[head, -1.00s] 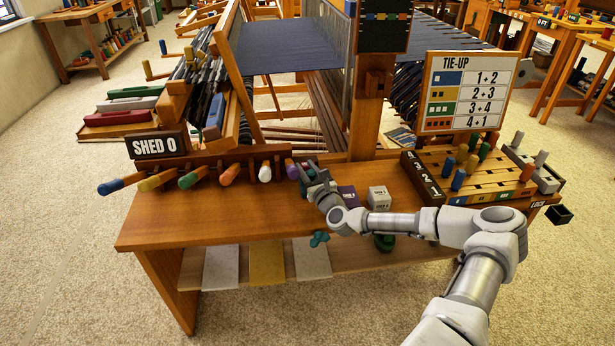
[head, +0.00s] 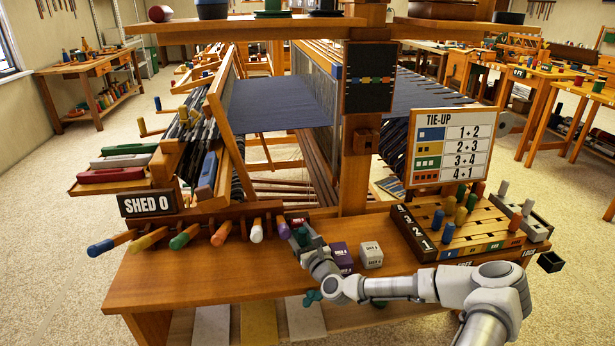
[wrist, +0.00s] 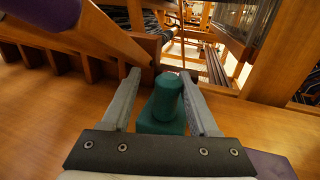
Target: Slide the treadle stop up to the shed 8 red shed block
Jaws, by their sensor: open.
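A teal-green piece with a round upright knob on a block base (wrist: 165,100), which looks like the treadle stop, stands on the bench top in the wrist view. My gripper (wrist: 161,78) is open, with one finger on each side of the knob and gaps showing. In the head view my gripper (head: 303,234) is low over the bench, right of the purple handle (head: 283,228); the green piece is mostly hidden by it. A purple block (head: 341,256) and a white block (head: 371,255) stand right of my gripper; their print is too small to read surely. I see no red shed block.
A row of coloured handles lies left of my gripper, below the SHED 0 sign (head: 148,203). The pegged tie-up board (head: 405,222) stands at the right under the TIE-UP chart (head: 451,146). The loom post (head: 356,180) rises behind. The bench front left (head: 190,280) is clear.

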